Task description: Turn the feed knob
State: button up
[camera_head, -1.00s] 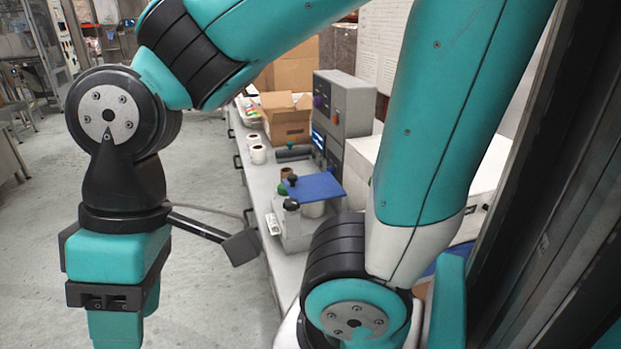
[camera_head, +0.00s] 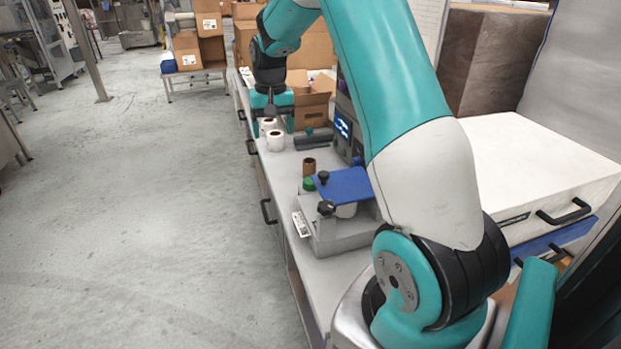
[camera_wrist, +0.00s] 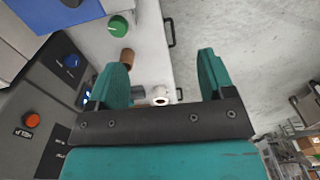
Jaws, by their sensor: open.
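My gripper (camera_head: 273,116) is over the far part of the bench, near white rolls. In the wrist view my gripper (camera_wrist: 165,72) has its two teal fingers apart, with nothing held between them. On the left there, a grey control box carries a blue knob (camera_wrist: 71,61) and an orange-red knob (camera_wrist: 31,120) with small dark labels; the labels are too small to read, so I cannot tell which is the feed knob. A green knob (camera_wrist: 118,26) sits beyond the left finger. The head view shows the box's purple-blue knob (camera_head: 342,86), partly behind my arm.
A bench (camera_head: 284,180) holds a white roll (camera_head: 275,140), a brown roll (camera_head: 309,167) and a grey device with a blue plate (camera_head: 345,185). An open cardboard box (camera_head: 316,105) stands close behind my gripper. The floor (camera_head: 150,200) to the left is clear.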

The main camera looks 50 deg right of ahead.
aim_at(310, 181)
jog(key=d+f+m, duration=0.3)
jog(key=d+f, duration=0.2)
jog(key=d, duration=0.7)
jog(key=shift+g, duration=0.3)
jog(key=f+p, duration=0.2)
jog(key=f, duration=0.3)
jog(key=s+f+p, duration=0.1)
jog(key=f+p, duration=0.1)
jog(key=f, duration=0.4)
jog(key=f+p, duration=0.1)
jog(key=f, duration=0.5)
jog(key=shift+s+p, duration=0.2)
jog(key=shift+p, duration=0.2)
jog(key=c, duration=0.9)
